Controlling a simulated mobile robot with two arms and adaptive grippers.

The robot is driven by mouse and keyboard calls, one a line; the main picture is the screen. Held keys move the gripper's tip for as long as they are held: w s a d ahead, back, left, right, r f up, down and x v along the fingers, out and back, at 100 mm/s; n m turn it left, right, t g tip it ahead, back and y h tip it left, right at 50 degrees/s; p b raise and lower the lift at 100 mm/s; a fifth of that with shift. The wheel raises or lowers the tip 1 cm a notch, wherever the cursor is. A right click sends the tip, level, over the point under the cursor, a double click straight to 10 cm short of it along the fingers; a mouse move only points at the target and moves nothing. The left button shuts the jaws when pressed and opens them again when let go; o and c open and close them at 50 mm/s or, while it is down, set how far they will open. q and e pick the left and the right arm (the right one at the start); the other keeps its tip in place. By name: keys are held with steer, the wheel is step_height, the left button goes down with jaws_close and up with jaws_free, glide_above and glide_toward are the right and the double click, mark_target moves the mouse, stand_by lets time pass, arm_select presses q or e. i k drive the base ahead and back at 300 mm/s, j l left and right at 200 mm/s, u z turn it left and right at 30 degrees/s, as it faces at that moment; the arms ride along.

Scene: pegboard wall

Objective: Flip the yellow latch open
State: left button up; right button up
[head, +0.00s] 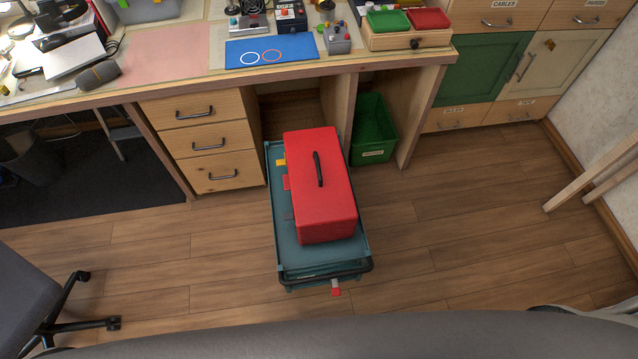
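Neither of my grippers is in view.
A teal cart (290,257) carrying a red toolbox (335,215) stands before the workbench (330,68). A green bin (373,130) is under the bench. A chair (25,300) is at lower left, wooden legs (590,175) at right.

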mark_target(280, 162)
steer(key=j+z, duration=0.15)
steer(key=j, duration=0.3)
steer(key=k+j+z, duration=0.15)
steer(key=j, duration=0.3)
steer(key=i+j+u, duration=0.1)
steer(key=j+u, duration=0.2)
steer(key=i+j+u, duration=0.1)
steer(key=j+u, duration=0.15)
steer(key=j, duration=0.15)
